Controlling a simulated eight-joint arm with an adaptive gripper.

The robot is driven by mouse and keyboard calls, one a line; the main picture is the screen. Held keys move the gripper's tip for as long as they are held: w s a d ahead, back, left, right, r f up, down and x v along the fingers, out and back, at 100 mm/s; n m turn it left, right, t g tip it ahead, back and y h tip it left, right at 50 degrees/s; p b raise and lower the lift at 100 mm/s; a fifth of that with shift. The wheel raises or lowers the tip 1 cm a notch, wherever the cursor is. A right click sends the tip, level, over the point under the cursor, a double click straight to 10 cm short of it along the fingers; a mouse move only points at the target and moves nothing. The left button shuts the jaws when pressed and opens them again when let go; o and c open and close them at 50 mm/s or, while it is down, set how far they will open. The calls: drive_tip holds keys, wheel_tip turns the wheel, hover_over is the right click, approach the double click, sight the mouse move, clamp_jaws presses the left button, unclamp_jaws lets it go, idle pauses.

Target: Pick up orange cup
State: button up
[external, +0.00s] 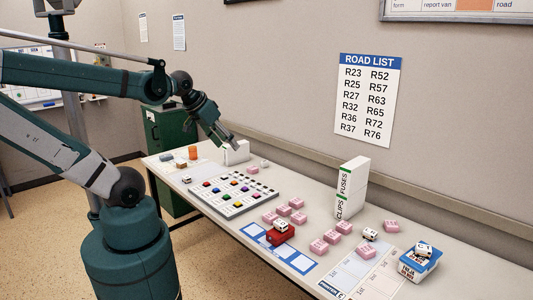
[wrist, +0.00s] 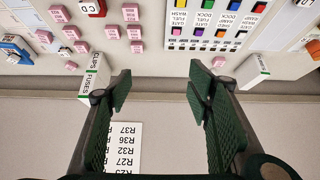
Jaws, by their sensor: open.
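A small orange cup (external: 193,152) stands at the far left end of the table in the external view. In the wrist view an orange shape at the right edge (wrist: 314,48), cut off by the frame, looks like the same cup. My gripper (external: 231,145) is above the far side of the table, to the right of the cup and apart from it. Its two fingers (wrist: 163,88) are spread with nothing between them, and the wall and table's back edge show behind.
A white box (external: 241,154) stands close to my gripper. A panel of coloured buttons (external: 233,194) lies mid-table. Pink blocks (external: 319,246), a red block (external: 281,233), the FUSES and CLIPS boxes (external: 351,188) and a blue tub (external: 418,264) are further right. Small blocks lie near the cup.

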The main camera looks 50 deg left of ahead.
drive_tip(key=w+a+r+n+g+y, duration=0.15)
drive_tip(key=w+a+n, duration=0.25)
drive_tip(key=w+a, duration=0.65)
drive_tip(key=w+a+r+n+g, duration=0.2)
drive_tip(key=w+a+r+n, duration=0.15)
drive_tip(key=w+a, duration=0.75)
drive_tip(key=w+a+f+n+g, duration=0.1)
drive_tip(key=w+a+f+n, duration=0.25)
drive_tip(key=a, duration=0.65)
drive_tip(key=w+a+f+n+g, duration=0.1)
drive_tip(key=w+a+f+n, duration=0.2)
drive_tip(key=a, duration=0.7)
drive_tip(key=n+g+h, duration=0.2)
drive_tip(key=n, duration=0.4)
approach(193, 153)
drive_tip(key=shift+w+a+f+y, duration=0.15)
drive_tip(key=shift+a+f, duration=0.4)
drive_tip(key=shift+f, duration=0.05)
drive_tip(key=shift+w+a+f+y, duration=0.1)
drive_tip(key=shift+w+a+f, duration=0.05)
drive_tip(key=shift+a+f, duration=0.5)
drive_tip(key=shift+f, duration=0.1)
drive_tip(key=shift+f, duration=1.2)
